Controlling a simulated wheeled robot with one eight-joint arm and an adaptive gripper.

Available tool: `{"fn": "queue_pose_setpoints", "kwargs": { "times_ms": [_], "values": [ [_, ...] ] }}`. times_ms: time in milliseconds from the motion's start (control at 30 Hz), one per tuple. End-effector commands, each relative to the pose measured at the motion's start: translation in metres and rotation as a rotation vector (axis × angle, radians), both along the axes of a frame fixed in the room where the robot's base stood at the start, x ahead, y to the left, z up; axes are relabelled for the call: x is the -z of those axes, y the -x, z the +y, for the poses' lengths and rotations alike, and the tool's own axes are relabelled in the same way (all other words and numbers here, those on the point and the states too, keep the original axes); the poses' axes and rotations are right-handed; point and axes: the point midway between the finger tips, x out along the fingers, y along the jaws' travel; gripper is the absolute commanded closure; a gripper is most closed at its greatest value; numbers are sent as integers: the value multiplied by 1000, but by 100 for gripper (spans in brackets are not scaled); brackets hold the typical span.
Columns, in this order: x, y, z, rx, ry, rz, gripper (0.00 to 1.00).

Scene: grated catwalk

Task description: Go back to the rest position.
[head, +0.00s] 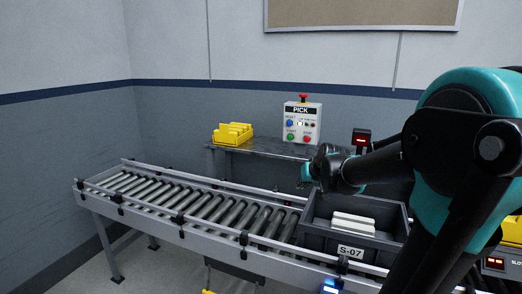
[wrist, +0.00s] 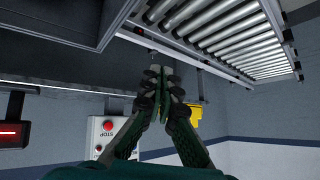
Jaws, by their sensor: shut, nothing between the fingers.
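My gripper (head: 308,172) is at the end of my teal and black arm, which reaches in from the right in the head view. It is in front of the bench with the control box and near the back left corner of the grey tote (head: 383,247). In the wrist view the fingers of my gripper (wrist: 161,72) are together, with nothing seen between them. The tote holds white flat items (head: 353,223) and has an S-07 label. How far the gripper is from the tote rim is hard to tell.
A roller conveyor (head: 190,205) runs to the left, its rollers bare. The control box also shows in the wrist view (wrist: 108,135).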

Motion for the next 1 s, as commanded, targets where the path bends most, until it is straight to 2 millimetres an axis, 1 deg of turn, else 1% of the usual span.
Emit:
{"fn": "queue_pose_setpoints", "kwargs": {
  "times_ms": [33,67,100,167,200,267,300,400,500,600,667,1000],
  "values": [
    [20,25,-2,1,15,37,100],
    [33,41,-4,3,25,64,100],
    [50,63,-6,8,39,100,100],
    [75,96,-11,16,62,155,100],
    [91,118,-14,24,76,191,100],
    [113,150,-20,38,98,239,100],
    [126,169,-24,46,112,269,100],
    [152,210,-32,67,143,331,100],
    [169,237,-38,85,163,373,100],
    [177,251,-41,93,173,393,100],
    [179,254,-42,96,176,399,100],
    [179,254,-42,96,176,399,100]
  ]
}}
